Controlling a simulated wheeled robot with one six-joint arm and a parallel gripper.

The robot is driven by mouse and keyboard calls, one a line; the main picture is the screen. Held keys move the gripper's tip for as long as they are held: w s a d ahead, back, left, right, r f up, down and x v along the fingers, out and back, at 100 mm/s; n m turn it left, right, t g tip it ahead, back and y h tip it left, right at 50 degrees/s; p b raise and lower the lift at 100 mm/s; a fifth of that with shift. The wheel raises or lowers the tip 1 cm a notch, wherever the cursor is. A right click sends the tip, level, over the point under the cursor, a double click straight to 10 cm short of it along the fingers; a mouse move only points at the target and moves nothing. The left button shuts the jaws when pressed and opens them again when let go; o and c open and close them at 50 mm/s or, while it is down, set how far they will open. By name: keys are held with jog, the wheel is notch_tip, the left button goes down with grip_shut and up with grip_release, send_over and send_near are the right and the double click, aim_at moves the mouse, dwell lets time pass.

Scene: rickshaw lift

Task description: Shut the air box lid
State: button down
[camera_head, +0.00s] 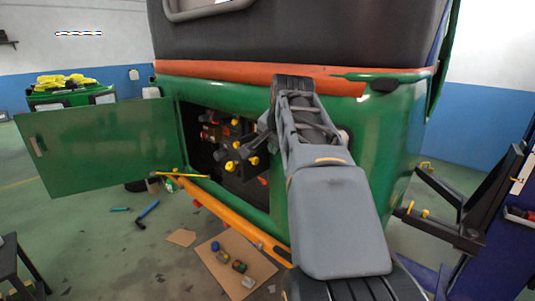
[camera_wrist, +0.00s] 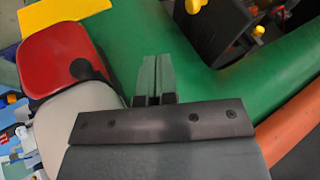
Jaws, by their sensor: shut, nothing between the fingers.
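The air box lid is most likely the large flat green door panel (camera_head: 95,148) in the head view. It stands swung wide open to the left of the dark box opening (camera_head: 225,145) in the green vehicle side. My gripper (camera_wrist: 157,62) shows in the wrist view with its two fingers together and nothing between them. Behind the fingers is the green body (camera_wrist: 200,70), with the dark opening at the upper right. I cannot tell whether the fingers touch the body. In the head view my arm hides the gripper, and the lid appears well to the left of the arm.
Black parts with yellow knobs (camera_head: 233,165) sit in the opening. A yellow-orange rail (camera_head: 210,205) runs below it. Tools and a cardboard sheet (camera_head: 262,268) lie on the floor. A red and white rounded part (camera_wrist: 65,60) is at left in the wrist view.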

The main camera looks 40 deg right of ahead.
jog(key=w+d+f+p, duration=0.1)
jog(key=w+f, duration=0.6)
jog(key=w, duration=0.1)
jog(key=shift+w+d+f+p, duration=0.25)
jog(key=shift+w+p, duration=0.05)
jog(key=shift+p, duration=0.05)
